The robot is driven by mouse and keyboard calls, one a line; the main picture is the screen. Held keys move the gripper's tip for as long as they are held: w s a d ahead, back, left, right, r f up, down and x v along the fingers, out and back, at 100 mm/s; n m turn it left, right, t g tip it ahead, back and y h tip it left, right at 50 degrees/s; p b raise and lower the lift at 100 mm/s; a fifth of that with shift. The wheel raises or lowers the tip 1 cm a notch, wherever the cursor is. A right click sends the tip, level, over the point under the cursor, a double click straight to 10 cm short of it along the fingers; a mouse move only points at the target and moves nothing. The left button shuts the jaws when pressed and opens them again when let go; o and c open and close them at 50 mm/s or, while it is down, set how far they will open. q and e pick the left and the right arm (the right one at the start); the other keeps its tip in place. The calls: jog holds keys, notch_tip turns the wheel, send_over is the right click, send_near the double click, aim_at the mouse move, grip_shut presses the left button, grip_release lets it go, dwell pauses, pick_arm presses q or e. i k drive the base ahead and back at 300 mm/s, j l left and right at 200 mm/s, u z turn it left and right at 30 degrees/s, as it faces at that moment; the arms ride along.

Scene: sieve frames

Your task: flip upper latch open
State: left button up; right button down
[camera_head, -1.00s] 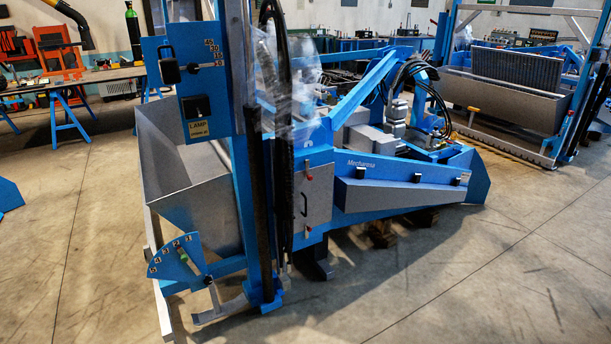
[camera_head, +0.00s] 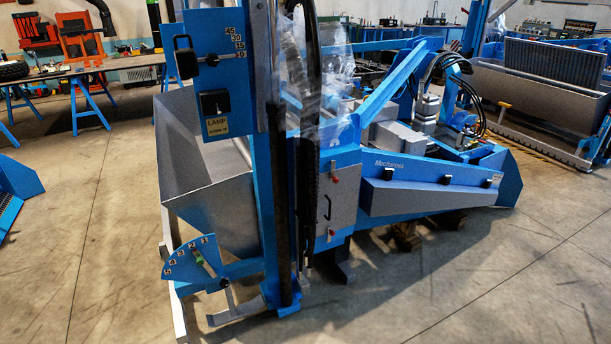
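A grey cabinet door (camera_head: 343,209) sits on the blue machine (camera_head: 360,162) near the middle of the view. It has a dark handle. A small upper latch (camera_head: 334,180) with a red part is near the door's top left edge. A similar lower latch (camera_head: 333,234) is near its lower left edge. Both are too small for me to tell exactly how they are turned. Neither of my grippers is in view.
A blue column with a lamp switch panel (camera_head: 213,102) and hoses stands left of the door. A numbered blue dial plate (camera_head: 195,262) with a lever is low in front. The concrete floor (camera_head: 480,270) at the front right is clear.

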aim_at(335, 178)
jog(key=i+u, duration=0.3)
jog(key=i, duration=0.25)
jog(key=i+l+u, duration=0.2)
jog(key=i+u, duration=0.15)
jog(key=i, duration=0.2)
